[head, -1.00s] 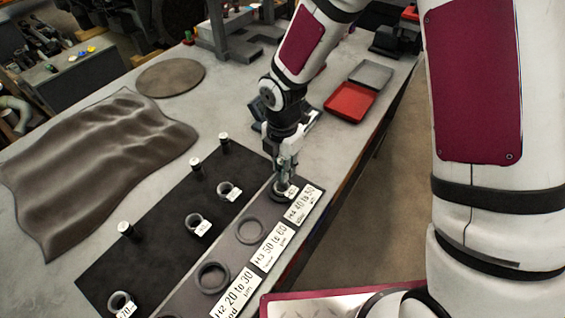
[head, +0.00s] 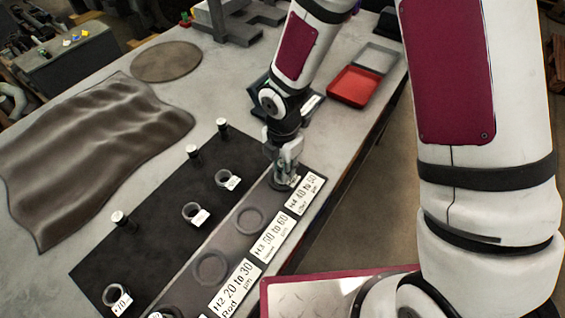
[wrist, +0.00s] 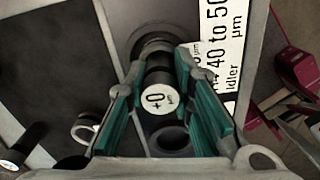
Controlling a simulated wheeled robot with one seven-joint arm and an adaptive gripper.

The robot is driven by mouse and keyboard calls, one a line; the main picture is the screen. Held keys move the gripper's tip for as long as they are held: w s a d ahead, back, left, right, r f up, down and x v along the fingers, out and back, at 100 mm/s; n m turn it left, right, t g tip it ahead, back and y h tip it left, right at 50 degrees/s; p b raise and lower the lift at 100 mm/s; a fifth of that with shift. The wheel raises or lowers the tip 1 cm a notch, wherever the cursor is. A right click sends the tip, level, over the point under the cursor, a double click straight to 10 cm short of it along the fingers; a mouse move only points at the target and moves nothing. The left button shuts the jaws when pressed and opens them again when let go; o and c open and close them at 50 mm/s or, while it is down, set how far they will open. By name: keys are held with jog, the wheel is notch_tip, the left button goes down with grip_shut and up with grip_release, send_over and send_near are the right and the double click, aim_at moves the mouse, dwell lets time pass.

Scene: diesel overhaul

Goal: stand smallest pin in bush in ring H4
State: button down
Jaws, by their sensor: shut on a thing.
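My gripper (head: 284,165) is over the H4 end of the label strip, at the ring by the "H4 40 to 50 µm Idler" label (head: 304,191). In the wrist view my gripper (wrist: 160,95) is shut on a dark pin with a white top marked "+0" (wrist: 158,98), between green pads. The pin's far end points at a round grey ring (wrist: 134,38). A dark collar, perhaps the bush (wrist: 155,46), shows around that end. I cannot tell how deep the pin sits. A dark round opening (wrist: 172,139) shows beside the pin.
Several other pins stand on the black mat (head: 150,225), including one at the back (head: 222,126). Tagged bushes (head: 228,178) (head: 192,212) (head: 116,295) lie there too. Empty rings H3 (head: 262,220) and H2 (head: 226,268) are nearby. A red tray (head: 354,86) is behind.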

jog(key=shift+s+d+f, duration=0.1)
jog(key=shift+s+f, duration=0.1)
jog(key=shift+f, duration=0.25)
dwell(0.7)
jog(key=c, duration=1.5)
grip_release()
jog(key=shift+o, duration=0.9)
jog(key=shift+w, duration=0.1)
jog(key=shift+r, duration=0.1)
notch_tip(320, 180, up, 12)
